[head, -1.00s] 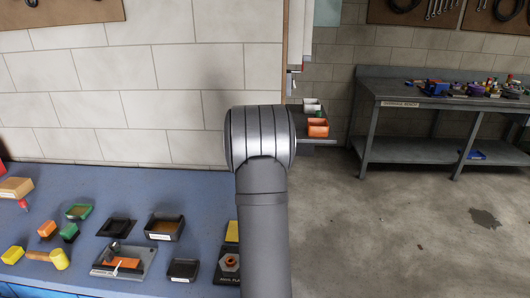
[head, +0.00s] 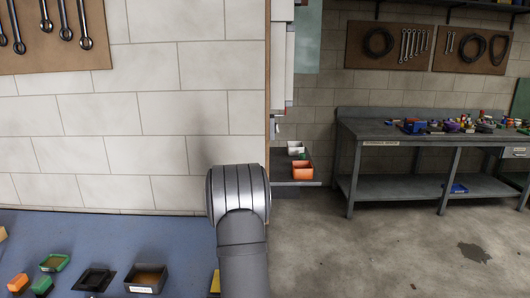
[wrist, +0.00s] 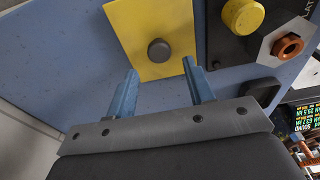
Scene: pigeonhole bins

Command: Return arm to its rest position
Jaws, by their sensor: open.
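My gripper (wrist: 162,88) shows in the wrist view with its two blue fingers spread apart and nothing between them. Beyond the fingertips is a yellow plate (wrist: 140,28) with a dark round knob (wrist: 159,50), on the blue bench top (wrist: 60,75). Whether the fingers touch the plate I cannot tell, but a gap seems to show. In the head view my arm rises in the middle and hides part of the bench; the gripper itself is not visible there.
A dark board (wrist: 225,45) with a yellow knob and a hex piece lies beside the yellow plate. In the head view, small bins (head: 147,279) sit on the bench at lower left. A grey workbench (head: 375,130) with clutter stands at right; the floor between is clear.

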